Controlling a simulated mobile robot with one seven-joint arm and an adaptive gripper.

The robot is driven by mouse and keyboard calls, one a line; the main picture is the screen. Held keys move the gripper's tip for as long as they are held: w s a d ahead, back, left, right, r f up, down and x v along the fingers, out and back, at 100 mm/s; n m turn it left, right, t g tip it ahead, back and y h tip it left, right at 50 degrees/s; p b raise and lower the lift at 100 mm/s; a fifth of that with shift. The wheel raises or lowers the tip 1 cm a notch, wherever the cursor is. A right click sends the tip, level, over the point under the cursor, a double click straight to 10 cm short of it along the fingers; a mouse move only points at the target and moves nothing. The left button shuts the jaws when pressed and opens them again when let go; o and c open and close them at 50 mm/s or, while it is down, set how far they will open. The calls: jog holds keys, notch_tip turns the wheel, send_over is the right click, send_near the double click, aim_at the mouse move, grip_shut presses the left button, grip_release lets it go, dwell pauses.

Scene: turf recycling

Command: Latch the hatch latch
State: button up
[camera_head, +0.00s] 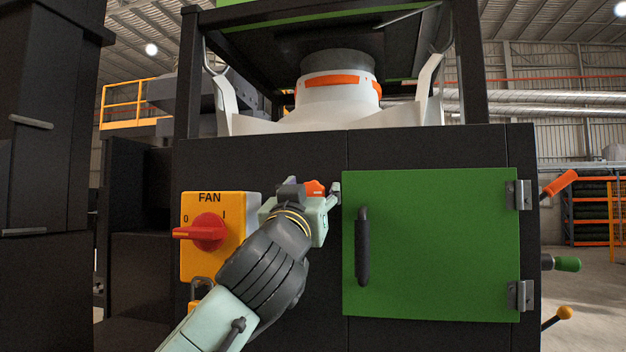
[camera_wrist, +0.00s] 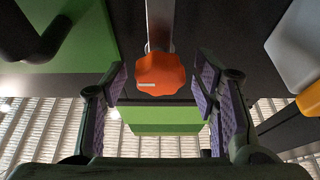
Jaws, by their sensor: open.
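The green hatch (camera_head: 430,250) sits flush in the dark machine front and looks closed. It has a black vertical handle (camera_head: 363,246) on its left and hinges on its right. The latch's orange knob (camera_head: 315,188) is just left of the hatch's upper left corner, partly hidden by my gripper (camera_head: 322,200). In the wrist view the ribbed orange knob (camera_wrist: 160,74) sits at the end of a grey metal bar (camera_wrist: 160,22). My gripper (camera_wrist: 160,88) is open, its purple-padded fingers on either side of the knob with gaps on both sides. Whether the latch overlaps the hatch cannot be told.
A yellow fan switch box (camera_head: 196,262) with a red rotary handle (camera_head: 205,232) is left of my arm, close to it. A padlock (camera_head: 201,290) hangs below. Levers with orange (camera_head: 560,184), green (camera_head: 567,264) and yellow (camera_head: 564,313) grips stick out at the right.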

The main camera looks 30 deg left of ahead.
jog(key=shift+w+a+r, duration=0.1)
jog(key=shift+w+r, duration=0.1)
jog(key=shift+w, duration=0.3)
grip_shut()
dwell(0.4)
